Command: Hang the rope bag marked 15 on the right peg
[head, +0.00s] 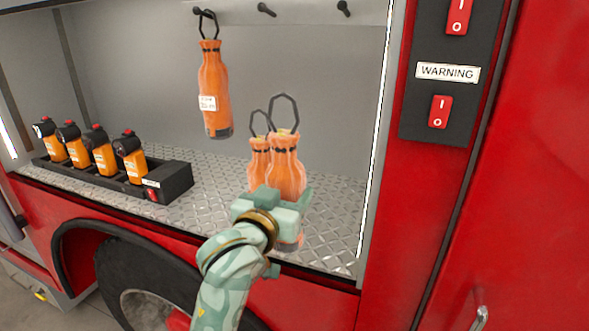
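An orange rope bag (286,170) with a dark hexagonal loop stands upright on or just above the tread-plate shelf, behind my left gripper (284,190). The gripper is at its lower body, but its fingertips and grip are hard to make out. A second orange rope bag (258,165) with a loop is just behind it to the left. A third rope bag (214,90), with a white label too small to read, hangs by its loop from the left peg (198,11). The middle peg (266,9) and right peg (343,8) are bare. No mark 15 is readable. My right gripper is out of view.
A black charger tray (175,184) with several orange-and-black devices stands on the shelf (215,195) at the left. A red frame with a switch panel (451,75) and WARNING label bounds the compartment on the right.

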